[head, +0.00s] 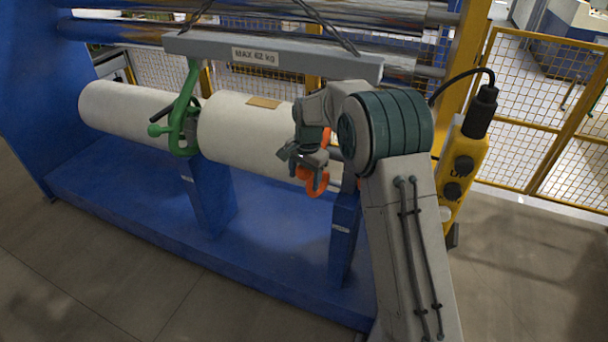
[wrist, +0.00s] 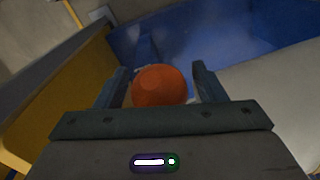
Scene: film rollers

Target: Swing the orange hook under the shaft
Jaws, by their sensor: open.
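The orange hook (head: 316,181) hangs at the right end of the white roll, partly hidden behind my arm and gripper in the head view. In the wrist view a round orange part of the hook (wrist: 159,85) lies between my two fingers. My gripper (head: 305,158) is open beside the hook, with a finger on each side of the orange part. The shaft (head: 338,170) shows as a short piece at the roll's right end, mostly hidden by my arm. I cannot tell whether the hook touches it.
A green hook (head: 181,125) hangs at the roll's middle from the grey lifting beam (head: 200,44). A blue frame (head: 260,240) lies below the white roll (head: 240,128). A yellow pendant control (head: 461,170) hangs at right, close to my arm.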

